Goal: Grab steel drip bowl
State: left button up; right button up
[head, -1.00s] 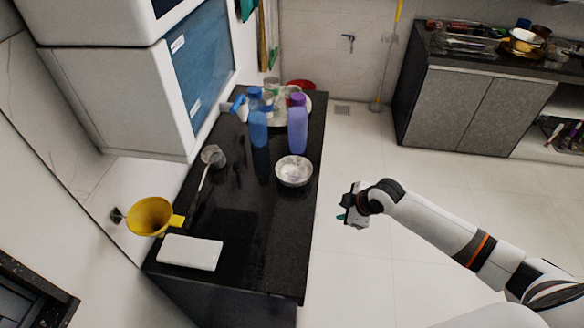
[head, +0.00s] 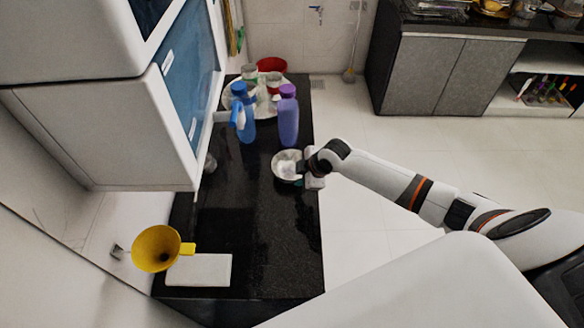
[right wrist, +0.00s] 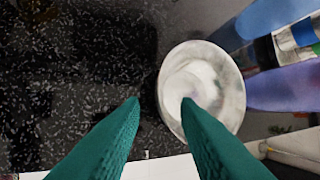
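The steel drip bowl (head: 284,164) is round and shiny and stands on the black counter near its right edge. My right gripper (head: 303,172) is at the bowl's right side in the head view. In the right wrist view the green fingers of this gripper (right wrist: 160,104) are open with nothing held. One fingertip overlaps the inside of the bowl (right wrist: 225,75) and the other shows over bare counter, so the near rim shows between them. I cannot tell whether they touch the bowl. My left gripper is not in view.
Behind the bowl on the black counter (head: 240,240) stand a purple bottle (head: 288,118), a blue spray bottle (head: 243,115) and a tray with a red bowl (head: 271,65). A yellow funnel-like pot (head: 155,248) and white slab (head: 200,269) are at the front left.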

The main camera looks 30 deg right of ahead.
aim_at(292, 180)
jog(key=shift+w+a+f, duration=0.2)
jog(key=shift+w+a, duration=0.05)
jog(key=shift+w+a+f, duration=0.15)
jog(key=shift+w+a, duration=0.05)
jog(key=x, duration=0.2)
jog(key=p+x, duration=0.1)
jog(key=shift+w+d+f, duration=0.1)
jog(key=shift+d+f, duration=0.05)
jog(key=shift+f, duration=0.25)
jog(key=shift+w+f, duration=0.25)
jog(key=shift+f, duration=0.15)
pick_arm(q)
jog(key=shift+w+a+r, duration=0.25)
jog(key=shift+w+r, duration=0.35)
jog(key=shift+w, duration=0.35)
pick_arm(e)
grip_shut()
